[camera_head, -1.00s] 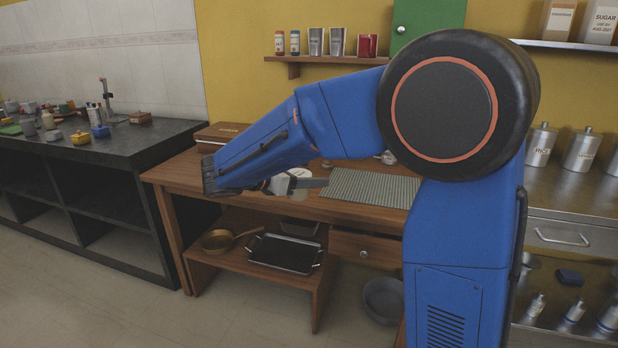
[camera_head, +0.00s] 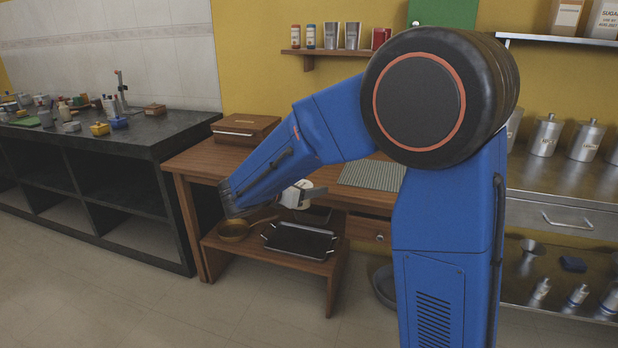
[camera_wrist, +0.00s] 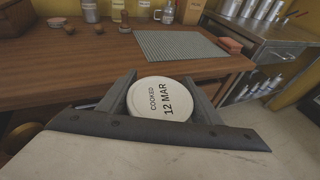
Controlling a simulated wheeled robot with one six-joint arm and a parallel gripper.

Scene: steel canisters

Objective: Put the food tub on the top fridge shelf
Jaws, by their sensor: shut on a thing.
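The food tub is a round white tub with a lid marked "COOKED 12 MAR", and its lid shows in the wrist view (camera_wrist: 160,99). My gripper (camera_wrist: 158,95) is shut on the tub, with one finger on each side of it. In the head view the tub (camera_head: 292,196) shows as a small pale shape beside my gripper (camera_head: 300,192), in front of the wooden table's front edge and partly hidden by my arm. No fridge or fridge shelf can be made out in either view.
A wooden table (camera_head: 205,162) with a ribbed mat (camera_head: 371,175) and a brown box (camera_head: 245,129) stands behind the tub. Its low shelf holds a black tray (camera_head: 300,241) and a brass pan (camera_head: 233,231). Open floor (camera_head: 110,300) lies at front left.

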